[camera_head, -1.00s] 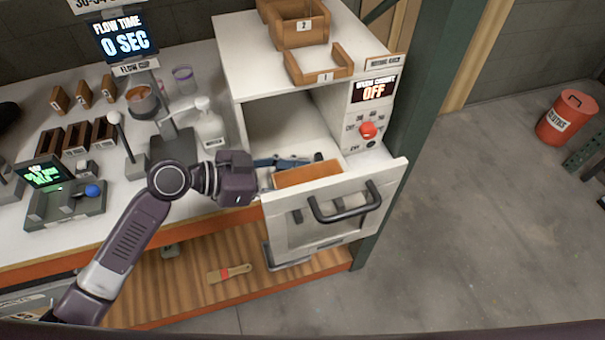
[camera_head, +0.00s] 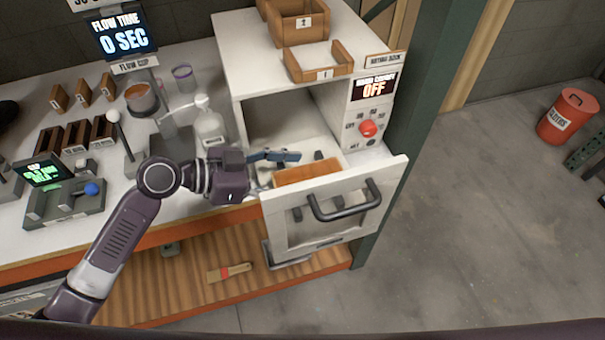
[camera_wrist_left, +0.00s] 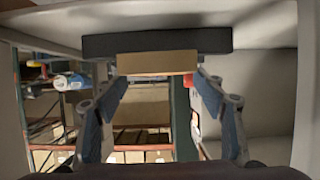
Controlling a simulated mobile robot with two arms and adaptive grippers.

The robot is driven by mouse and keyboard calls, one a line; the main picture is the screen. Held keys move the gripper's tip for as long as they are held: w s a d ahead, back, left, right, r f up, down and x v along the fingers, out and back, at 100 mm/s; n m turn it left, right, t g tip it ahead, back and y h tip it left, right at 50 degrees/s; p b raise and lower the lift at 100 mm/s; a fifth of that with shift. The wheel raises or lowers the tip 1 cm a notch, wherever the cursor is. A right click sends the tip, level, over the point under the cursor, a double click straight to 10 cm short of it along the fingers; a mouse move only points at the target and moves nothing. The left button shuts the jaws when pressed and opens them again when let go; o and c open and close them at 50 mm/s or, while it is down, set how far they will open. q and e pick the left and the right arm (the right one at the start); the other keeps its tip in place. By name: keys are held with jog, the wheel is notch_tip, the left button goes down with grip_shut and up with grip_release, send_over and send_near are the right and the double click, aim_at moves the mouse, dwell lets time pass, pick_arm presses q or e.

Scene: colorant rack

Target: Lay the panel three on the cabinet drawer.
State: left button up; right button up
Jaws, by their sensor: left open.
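An orange-brown panel (camera_head: 307,171) lies in the pulled-out cabinet drawer (camera_head: 325,225), behind its white front with the dark handle. No number can be read on it, so I cannot tell whether it is panel three. My left gripper (camera_head: 283,167) is inside the drawer at the panel's left, with its blue fingers spread. In the left wrist view the open fingers (camera_wrist_left: 160,85) stand apart, and a tan panel edge (camera_wrist_left: 157,62) shows just beyond the tips, with a dark bar behind it. The lower finger is partly hidden in the head view. My right gripper is not in view.
Wooden trays marked 1 (camera_head: 320,62) and 2 (camera_head: 300,25) stand on the cabinet top. A red knob (camera_head: 368,128) is on the cabinet's right side. A white pump bottle (camera_head: 210,128) stands close behind my left wrist. Open floor lies to the right.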

pick_arm(q)
jog(key=b+v, duration=0.2)
jog(key=v, duration=0.8)
jog(key=shift+a+b, duration=0.3)
jog(key=shift+b, duration=0.1)
jog(key=shift+s+r, duration=0.1)
